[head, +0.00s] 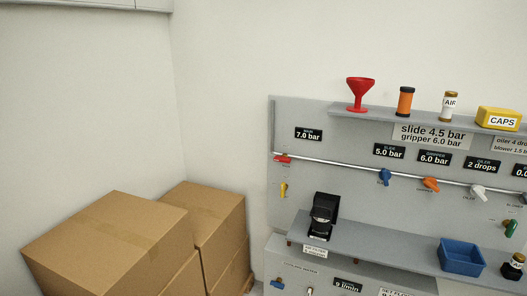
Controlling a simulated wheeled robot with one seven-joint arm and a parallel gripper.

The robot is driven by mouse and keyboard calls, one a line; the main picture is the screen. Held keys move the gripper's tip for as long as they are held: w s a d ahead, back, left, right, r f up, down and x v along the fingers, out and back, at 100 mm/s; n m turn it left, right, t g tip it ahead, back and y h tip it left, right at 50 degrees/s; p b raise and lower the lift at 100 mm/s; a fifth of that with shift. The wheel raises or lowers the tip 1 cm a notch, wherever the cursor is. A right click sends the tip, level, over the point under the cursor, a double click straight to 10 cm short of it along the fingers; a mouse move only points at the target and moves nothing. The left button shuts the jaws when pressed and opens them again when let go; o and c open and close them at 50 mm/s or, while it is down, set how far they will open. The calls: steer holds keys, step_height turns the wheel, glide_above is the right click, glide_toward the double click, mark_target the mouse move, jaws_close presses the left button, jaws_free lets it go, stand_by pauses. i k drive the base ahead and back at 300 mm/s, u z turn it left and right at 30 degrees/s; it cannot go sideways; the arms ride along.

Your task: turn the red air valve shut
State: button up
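The red air valve (283,158) is small and sits at the left end of the thin metal pipe (345,165) on the grey panel, below the sign reading 7.0 bar (308,134). Its red handle lies roughly level, about in line with the pipe. The small print under it is too small to read. My gripper is not in view, and nothing covers the valve.
A yellow handle (283,189) hangs just below the red valve. Blue (384,177), orange (431,184) and white (478,192) handles line the pipe to the right. A black device (323,216) stands on the lower shelf. Cardboard boxes (115,240) fill the lower left.

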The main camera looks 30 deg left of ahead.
mark_target(284, 159)
steer(key=u, duration=0.75)
steer(key=i, duration=0.95)
steer(key=u, duration=1.65)
steer(key=i, duration=0.85)
steer(key=u, duration=0.05)
